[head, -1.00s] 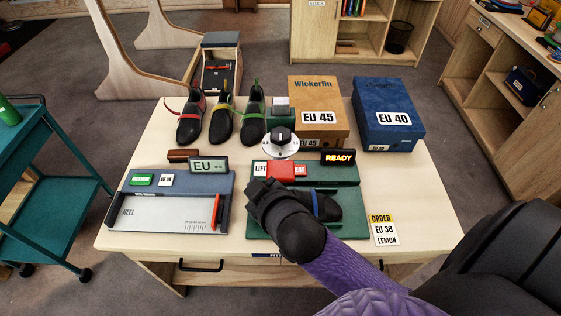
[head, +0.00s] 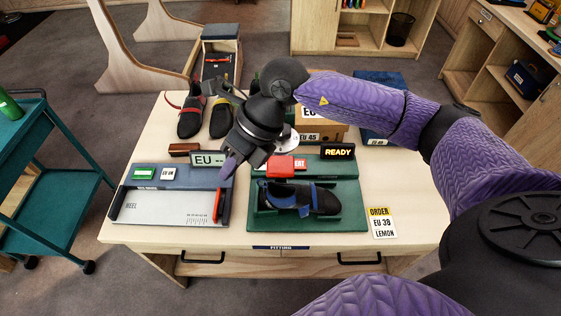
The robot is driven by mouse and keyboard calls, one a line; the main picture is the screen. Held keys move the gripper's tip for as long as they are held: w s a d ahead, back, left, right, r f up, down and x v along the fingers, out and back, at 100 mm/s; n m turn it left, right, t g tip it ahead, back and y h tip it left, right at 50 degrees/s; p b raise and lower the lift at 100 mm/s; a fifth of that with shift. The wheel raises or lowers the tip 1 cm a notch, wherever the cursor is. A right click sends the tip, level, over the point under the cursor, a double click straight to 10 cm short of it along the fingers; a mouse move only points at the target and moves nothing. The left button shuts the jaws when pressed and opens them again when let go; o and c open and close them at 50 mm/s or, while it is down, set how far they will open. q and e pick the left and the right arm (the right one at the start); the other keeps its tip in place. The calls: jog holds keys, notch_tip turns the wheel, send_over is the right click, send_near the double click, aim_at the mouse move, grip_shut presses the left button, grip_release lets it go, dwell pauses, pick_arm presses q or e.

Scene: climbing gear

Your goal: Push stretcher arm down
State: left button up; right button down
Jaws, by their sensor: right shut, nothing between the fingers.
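The green stretcher device (head: 345,220) stands at the front middle of the table. A red block (head: 280,166) sits above its back part; I cannot tell for sure if it is the stretcher arm. A black and blue shoe (head: 318,198) lies on the device below the red block. A lit READY display (head: 338,152) is at its back right. My right gripper (head: 226,172) is shut and empty, pointing down left of the device, close to the red slider (head: 218,205) of the measuring board. Whether it touches the slider is unclear. My left gripper is not in view.
The grey measuring board (head: 160,206) with an EU display (head: 208,159) is at left. My right arm crosses over the shoe boxes at the back and partly hides them. An order card (head: 381,223) lies right of the device. The table's right front is clear.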

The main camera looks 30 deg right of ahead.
aim_at(282, 165)
jog(key=d+h, duration=0.2)
jog(key=d, duration=0.2)
jog(key=w+d+m+h, duration=0.1)
jog(key=d+h, duration=0.1)
jog(key=d, duration=0.1)
jog(key=d+h, duration=0.2)
jog(key=d, duration=0.2)
jog(key=shift+w+d+r, duration=0.15)
jog(key=shift+d+r, duration=0.05)
jog(key=shift+d, duration=0.1)
jog(key=f+b, duration=0.1)
jog(key=f, duration=0.1)
jog(key=f+b, duration=0.4)
jog(key=shift+w+a+f, duration=0.2)
jog(key=shift+w+f, duration=0.05)
jog(key=shift+f, duration=0.3)
